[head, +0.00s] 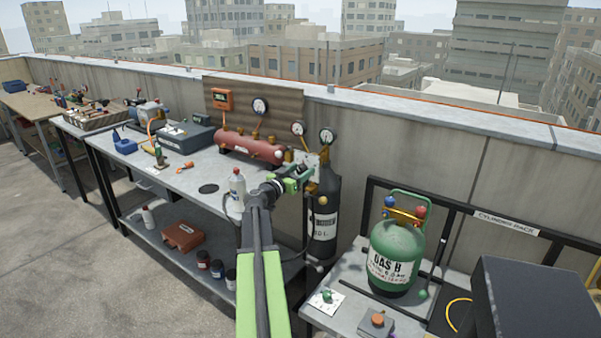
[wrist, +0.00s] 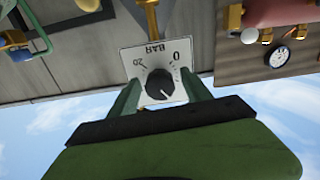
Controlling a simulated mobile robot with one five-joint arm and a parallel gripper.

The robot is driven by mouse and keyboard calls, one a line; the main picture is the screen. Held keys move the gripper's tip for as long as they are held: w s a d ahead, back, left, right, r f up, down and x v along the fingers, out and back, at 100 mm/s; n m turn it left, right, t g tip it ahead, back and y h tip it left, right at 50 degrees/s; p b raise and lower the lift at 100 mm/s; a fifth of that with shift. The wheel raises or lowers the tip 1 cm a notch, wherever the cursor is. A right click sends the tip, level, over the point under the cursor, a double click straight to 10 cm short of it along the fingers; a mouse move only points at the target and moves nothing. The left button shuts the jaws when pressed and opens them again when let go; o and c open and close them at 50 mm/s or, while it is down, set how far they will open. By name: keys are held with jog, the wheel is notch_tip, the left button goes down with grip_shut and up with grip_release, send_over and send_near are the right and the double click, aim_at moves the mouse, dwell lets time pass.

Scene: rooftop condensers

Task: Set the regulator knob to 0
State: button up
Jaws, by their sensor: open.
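The regulator knob (wrist: 159,86) is dark and round, on a white dial plate (wrist: 134,60) marked BAR, 20 and 0. In the wrist view the lettering is upside down, with 0 at upper right and 20 at upper left. A pale pointer line on the knob points to the lower right, away from the 0. My gripper (wrist: 160,80) is open, with one green finger on each side of the knob; I cannot tell whether they touch it. In the head view my gripper (head: 298,180) is at the regulator plate (head: 313,160), hiding the knob.
A black cylinder (head: 325,210) stands beneath the regulator, with gauges (head: 327,136) above. A red tank (head: 250,146) and a white bottle (head: 237,187) are to the left on the workbench (head: 190,178). A green GAS B cylinder (head: 395,255) stands at right.

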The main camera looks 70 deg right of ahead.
grip_shut()
dwell(0.3)
jog(key=shift+n, duration=0.3)
jog(key=n, duration=1.9)
jog(key=shift+n, duration=0.4)
